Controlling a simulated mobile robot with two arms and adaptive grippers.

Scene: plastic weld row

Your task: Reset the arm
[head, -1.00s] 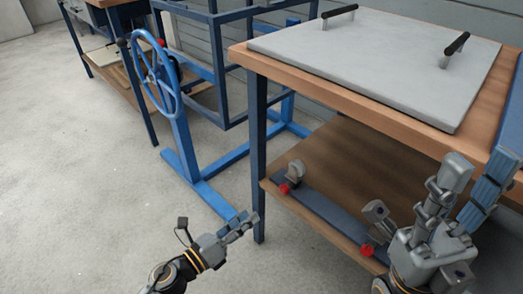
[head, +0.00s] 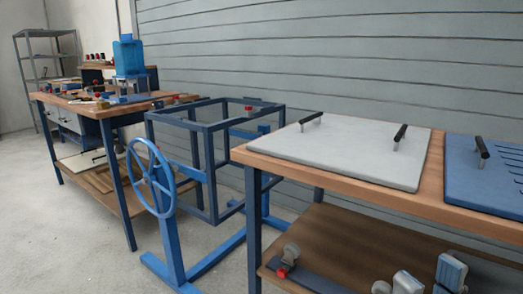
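My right gripper (head: 428,277) shows at the bottom right edge, in front of the right workbench's lower shelf. Only its grey fingertips are in view, with a gap between them and nothing held there. The rest of that hand and its arm are cut off by the bottom edge. My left gripper is not in view.
The right workbench (head: 233,155) carries a white panel (head: 345,150) and a blue panel (head: 490,170), both with black handles. A blue frame stand with a handwheel (head: 151,178) stands left of it. A cluttered workbench (head: 48,97) is behind. Concrete floor (head: 60,250) is clear at front left.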

